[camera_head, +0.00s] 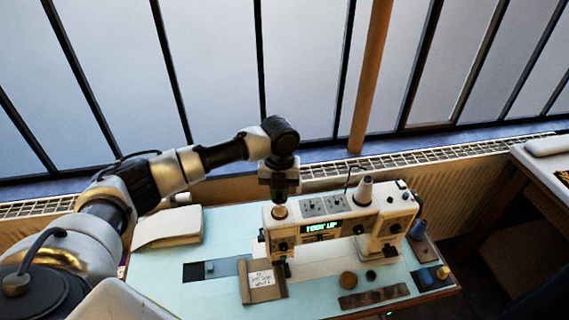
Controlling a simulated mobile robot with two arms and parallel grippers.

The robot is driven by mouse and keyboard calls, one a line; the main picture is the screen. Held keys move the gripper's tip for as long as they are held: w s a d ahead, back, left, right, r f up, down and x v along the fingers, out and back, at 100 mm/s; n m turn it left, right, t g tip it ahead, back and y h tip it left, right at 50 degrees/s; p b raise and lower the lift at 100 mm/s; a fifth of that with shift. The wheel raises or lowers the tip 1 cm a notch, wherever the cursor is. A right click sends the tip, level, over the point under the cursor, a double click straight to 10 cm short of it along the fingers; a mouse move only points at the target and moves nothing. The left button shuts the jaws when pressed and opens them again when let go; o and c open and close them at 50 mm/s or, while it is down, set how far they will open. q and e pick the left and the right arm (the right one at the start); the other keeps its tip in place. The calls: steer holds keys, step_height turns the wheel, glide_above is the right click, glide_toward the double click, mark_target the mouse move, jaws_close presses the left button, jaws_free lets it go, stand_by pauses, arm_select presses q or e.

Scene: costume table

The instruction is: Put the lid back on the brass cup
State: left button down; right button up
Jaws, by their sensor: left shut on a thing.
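My left gripper (280,199) points down over the left end of the sewing machine. It is shut on a small round tan piece (280,212), seen at its fingertips; I cannot tell surely whether this is the lid. My right gripper is not in view.
The white sewing machine (300,228) with a lit green display fills the table's middle. A white folded cloth (168,228) lies at left. A tan holder with a note (262,283), a dark flat strip (374,296) and a yellow spool (443,272) lie in front.

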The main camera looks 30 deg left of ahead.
mark_target(280, 211)
arm_select(q)
steer(key=shift+w+a+r+m, duration=0.15)
steer(key=shift+w+r+m, duration=0.15)
steer(key=shift+m, duration=0.4)
steer(key=shift+f, duration=0.1)
steer(key=shift+s+f+b, duration=0.1)
steer(key=shift+f+b, duration=0.6)
step_height(280, 211, down, 3)
steer(key=b, duration=0.3)
steer(key=shift+f+b, duration=0.3)
steer(key=shift+f, duration=0.55)
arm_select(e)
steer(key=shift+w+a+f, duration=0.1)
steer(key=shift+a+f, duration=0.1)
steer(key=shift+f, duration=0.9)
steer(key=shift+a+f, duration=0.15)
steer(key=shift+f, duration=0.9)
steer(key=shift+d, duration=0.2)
arm_select(q)
steer(key=shift+p, duration=0.6)
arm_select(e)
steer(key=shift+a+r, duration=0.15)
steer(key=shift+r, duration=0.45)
arm_select(q)
steer(key=shift+f, duration=0.15)
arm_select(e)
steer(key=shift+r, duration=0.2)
